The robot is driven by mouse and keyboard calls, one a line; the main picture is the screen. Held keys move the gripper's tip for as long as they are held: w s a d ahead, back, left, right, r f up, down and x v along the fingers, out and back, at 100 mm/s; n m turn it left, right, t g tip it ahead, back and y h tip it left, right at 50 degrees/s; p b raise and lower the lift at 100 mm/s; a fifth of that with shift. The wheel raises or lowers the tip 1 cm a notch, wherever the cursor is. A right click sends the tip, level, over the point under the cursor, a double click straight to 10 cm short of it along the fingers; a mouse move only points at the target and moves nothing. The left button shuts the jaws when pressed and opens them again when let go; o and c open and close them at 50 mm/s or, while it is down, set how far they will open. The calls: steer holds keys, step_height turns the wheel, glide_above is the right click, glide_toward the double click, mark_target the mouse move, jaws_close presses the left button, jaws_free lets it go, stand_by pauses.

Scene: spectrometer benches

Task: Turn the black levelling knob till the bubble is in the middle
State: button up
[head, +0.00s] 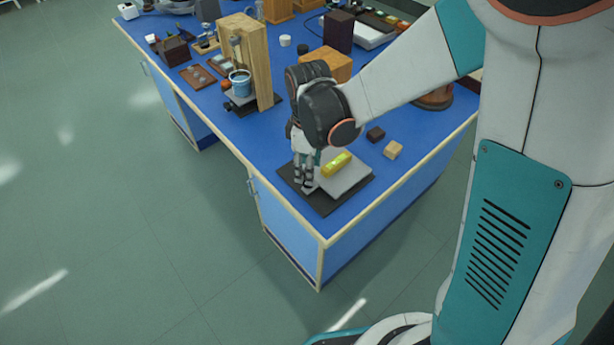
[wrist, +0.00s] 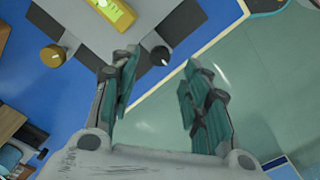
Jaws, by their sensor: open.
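The yellow level (head: 337,163) with a bright green vial lies on a grey plate (head: 347,183) over a dark base (head: 322,203) at the bench corner. The level also shows at the top of the wrist view (wrist: 108,14). I cannot make out where its bubble is. The black knob (wrist: 160,56) is at the grey plate's edge in the wrist view; my gripper hides it in the head view. A brass knob (wrist: 53,55) is farther left. My gripper (wrist: 161,60) is open and points down, its fingertips appearing either side of the black knob; contact does not show.
A wooden stand with a blue-and-white cup (head: 240,82) is at the left. The bench's front corner (head: 325,241) is close, with open floor beyond.

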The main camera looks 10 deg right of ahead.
step_height(320, 180, down, 5)
steer(key=shift+r+b, duration=0.1)
steer(key=shift+b, duration=0.55)
jaws_close()
